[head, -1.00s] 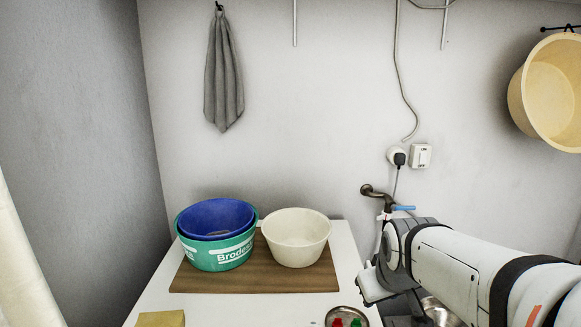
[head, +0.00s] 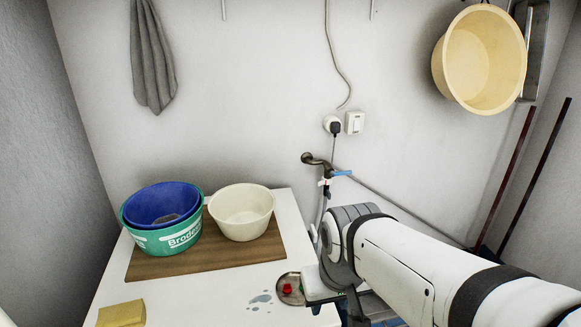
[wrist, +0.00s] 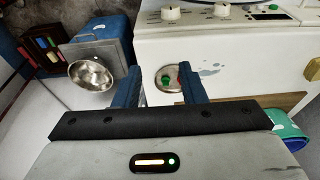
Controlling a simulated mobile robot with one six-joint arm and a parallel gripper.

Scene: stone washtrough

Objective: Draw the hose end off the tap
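The bronze tap (head: 318,160) with a blue lever (head: 342,173) sticks out of the back wall, right of the white worktop. A pale hose end (head: 324,182) sits at the tap's mouth, and a grey hose (head: 318,220) hangs down from it, partly hidden by my arm. In the wrist view my gripper (wrist: 160,84) is open, its two blue fingers apart with nothing held between them. It points down over the worktop area. The tap and hose end do not show clearly in the wrist view. The fingers are hidden in the head view.
A small dish (head: 283,296) with red and green bits lies near the worktop's right edge. A teal tub (head: 162,241) and a cream bowl (head: 242,233) stand on a brown board. A metal bowl (wrist: 91,74) shows at left in the wrist view. A socket and cable are above the tap.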

